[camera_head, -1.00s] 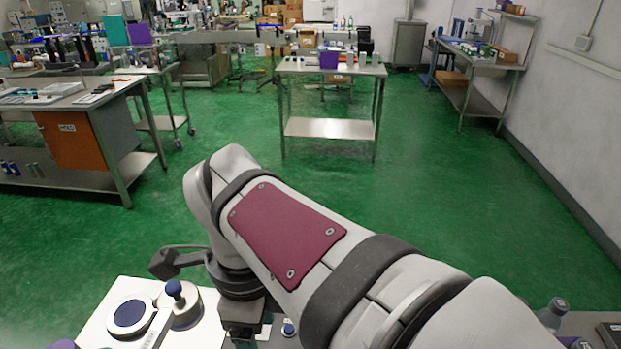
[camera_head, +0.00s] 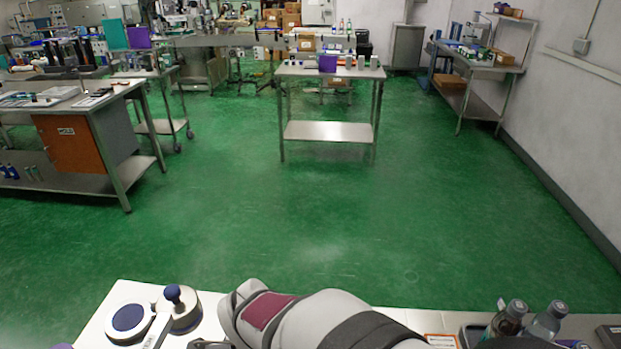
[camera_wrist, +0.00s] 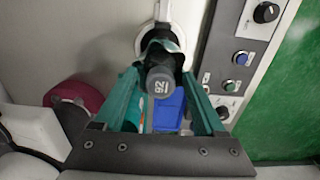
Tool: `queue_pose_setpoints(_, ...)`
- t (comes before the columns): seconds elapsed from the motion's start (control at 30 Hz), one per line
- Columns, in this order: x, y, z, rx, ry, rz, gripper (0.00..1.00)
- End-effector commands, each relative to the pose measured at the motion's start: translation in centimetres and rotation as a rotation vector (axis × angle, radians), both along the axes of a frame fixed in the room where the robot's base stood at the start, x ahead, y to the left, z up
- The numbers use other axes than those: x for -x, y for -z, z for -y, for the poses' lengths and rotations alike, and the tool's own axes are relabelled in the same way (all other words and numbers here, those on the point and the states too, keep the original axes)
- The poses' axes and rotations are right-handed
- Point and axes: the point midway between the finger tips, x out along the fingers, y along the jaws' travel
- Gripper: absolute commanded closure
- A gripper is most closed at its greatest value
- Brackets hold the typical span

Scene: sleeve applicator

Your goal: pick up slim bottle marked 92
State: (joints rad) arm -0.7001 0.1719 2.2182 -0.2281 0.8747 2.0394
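The slim bottle marked 92 (camera_wrist: 160,82) shows in the wrist view with its dark grey cap toward the camera and the number upside down. Its body runs away from the camera and is mostly hidden behind the cap. My gripper (camera_wrist: 162,76) has its two teal fingers spread, one on each side of the bottle. A narrow gap seems to show beside the cap; contact lower down is hidden. In the head view my gripper is hidden behind my arm.
In the wrist view a panel with knobs and buttons (camera_wrist: 239,60) stands close right, a blue object (camera_wrist: 169,110) lies below the bottle, and a dark red round object (camera_wrist: 75,100) is left. In the head view two capped bottles (camera_head: 508,318) (camera_head: 546,320) stand at the bench's right.

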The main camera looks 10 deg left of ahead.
Motion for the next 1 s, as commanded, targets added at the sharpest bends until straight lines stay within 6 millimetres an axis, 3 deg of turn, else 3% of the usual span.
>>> queue_pose_setpoints(0.03,-0.01,-0.02,0.00,0.000,0.000,0.000,0.38)
queue_pose_setpoints(0.3,-0.01,-0.04,0.00,0.000,0.000,0.000,0.87)
queue_pose_setpoints(0.4,-0.01,-0.04,0.00,0.000,0.000,0.000,1.00)
queue_pose_setpoints(1.0,-0.02,-0.06,-0.01,0.000,0.000,0.000,1.00)
